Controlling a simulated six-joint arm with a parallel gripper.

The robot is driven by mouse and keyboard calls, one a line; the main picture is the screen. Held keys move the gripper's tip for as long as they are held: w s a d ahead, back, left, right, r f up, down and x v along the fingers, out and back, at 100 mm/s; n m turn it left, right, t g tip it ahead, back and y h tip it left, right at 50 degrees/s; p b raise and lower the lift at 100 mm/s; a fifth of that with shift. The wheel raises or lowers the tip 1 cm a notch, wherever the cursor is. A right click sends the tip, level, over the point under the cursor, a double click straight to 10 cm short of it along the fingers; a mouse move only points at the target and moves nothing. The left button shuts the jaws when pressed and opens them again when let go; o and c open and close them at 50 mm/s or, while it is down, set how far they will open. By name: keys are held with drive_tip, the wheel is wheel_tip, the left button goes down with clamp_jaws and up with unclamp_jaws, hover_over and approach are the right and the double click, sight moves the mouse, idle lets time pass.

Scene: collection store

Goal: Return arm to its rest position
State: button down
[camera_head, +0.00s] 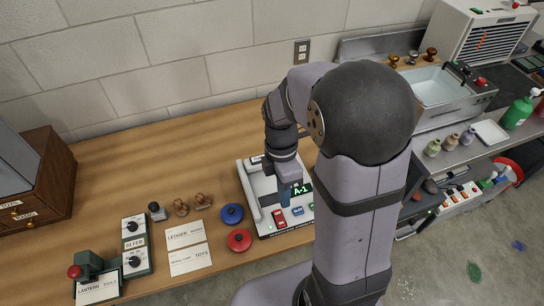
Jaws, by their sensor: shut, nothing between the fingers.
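My arm rises from the lower right, bends at a dark round joint and reaches down over the wooden bench (130,170). Whether the fingertips touch the device cannot be told. My arm hides part of the device's right side and the bench behind it.
A red pad (239,240) and a blue pad (232,214) lie left of the device, near stamps (181,207) and cards (185,235). A wooden drawer box (45,185) stands far left. A sink-like basin (435,88) and bottles (433,148) are at right.

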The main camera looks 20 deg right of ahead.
drive_tip(key=s+m, duration=0.1)
drive_tip(key=m, duration=0.5)
drive_tip(key=s+a+m+t, duration=0.1)
drive_tip(key=s+m, duration=0.1)
drive_tip(key=m, duration=0.4)
drive_tip(key=s+a+m+t, duration=0.1)
drive_tip(key=s+m, duration=0.1)
drive_tip(key=m, duration=0.4)
drive_tip(key=shift+s+r, duration=0.25)
drive_tip(key=shift+r, duration=0.05)
drive_tip(key=c, duration=2.5)
unclamp_jaws()
